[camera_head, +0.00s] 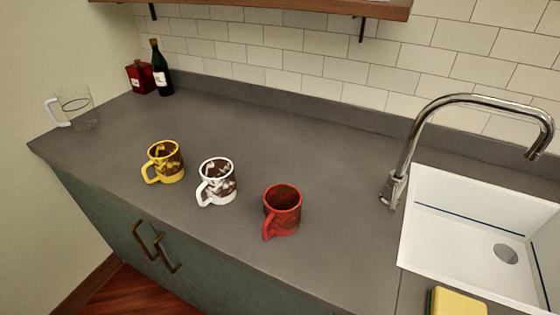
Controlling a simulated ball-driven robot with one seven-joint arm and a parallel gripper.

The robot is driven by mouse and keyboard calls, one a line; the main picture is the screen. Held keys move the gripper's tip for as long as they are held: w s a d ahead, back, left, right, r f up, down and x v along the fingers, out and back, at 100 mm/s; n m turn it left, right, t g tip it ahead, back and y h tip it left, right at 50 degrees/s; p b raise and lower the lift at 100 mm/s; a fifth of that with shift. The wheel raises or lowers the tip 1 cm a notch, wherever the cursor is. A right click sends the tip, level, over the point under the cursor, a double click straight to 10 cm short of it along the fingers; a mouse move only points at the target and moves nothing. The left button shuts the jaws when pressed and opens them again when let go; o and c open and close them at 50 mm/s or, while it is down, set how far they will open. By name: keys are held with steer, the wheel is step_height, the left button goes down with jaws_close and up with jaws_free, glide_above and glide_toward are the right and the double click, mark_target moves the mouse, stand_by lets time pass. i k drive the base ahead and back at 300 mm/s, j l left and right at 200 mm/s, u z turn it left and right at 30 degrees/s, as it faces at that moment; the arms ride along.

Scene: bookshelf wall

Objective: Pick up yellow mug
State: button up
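The yellow mug (166,163) stands upright on the grey countertop (270,140), left of the middle. It has a dark brown pattern, and its handle points to the lower left, toward the counter's front edge. My gripper is not in view.
A white patterned mug (218,182) stands just right of the yellow mug, and a red mug (283,210) further right. A clear jug (77,108) is at the far left, a dark bottle (161,72) and red box (140,77) behind. A faucet (405,150) and white sink (425,245) are right. A shelf (330,6) hangs above.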

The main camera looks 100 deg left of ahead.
mark_target(163, 166)
steer(key=l+u, duration=0.1)
steer(key=u, duration=0.75)
steer(key=l+u, duration=0.1)
steer(key=u, duration=0.3)
steer(key=k+u, duration=0.1)
steer(key=u, duration=0.35)
steer(key=l+u, duration=0.1)
steer(key=u, duration=0.3)
steer(key=k+u, duration=0.1)
steer(key=u, duration=0.3)
